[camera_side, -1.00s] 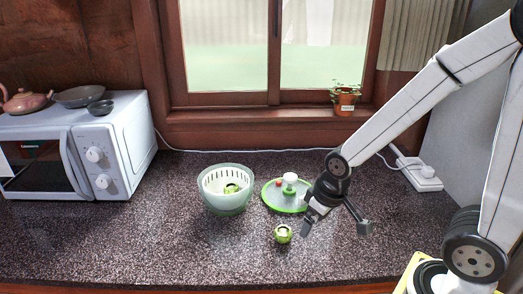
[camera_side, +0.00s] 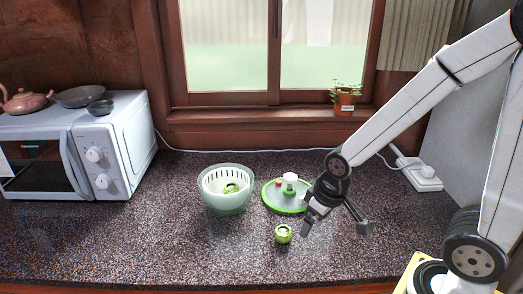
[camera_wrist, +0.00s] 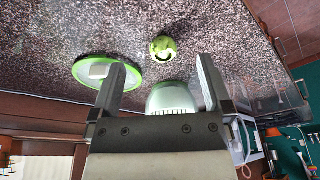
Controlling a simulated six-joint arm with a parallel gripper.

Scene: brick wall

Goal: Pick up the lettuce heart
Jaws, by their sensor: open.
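A small green lettuce heart (camera_side: 283,234) sits on the speckled counter in front of the salad spinner parts. It also shows in the wrist view (camera_wrist: 163,48), beyond my fingertips. Another green piece (camera_side: 231,188) lies inside the pale green spinner bowl with its white basket (camera_side: 226,205). My gripper (camera_side: 335,230) is open and empty, to the right of the lettuce heart on the counter and apart from it. In the wrist view my two fingers (camera_wrist: 162,78) stand wide apart with nothing between them touching either one.
The green-rimmed spinner lid (camera_side: 272,200) lies behind the lettuce heart, close to my gripper. A white microwave (camera_side: 120,150) stands at the left. A potted plant (camera_side: 345,98) is on the windowsill. The front left counter is clear.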

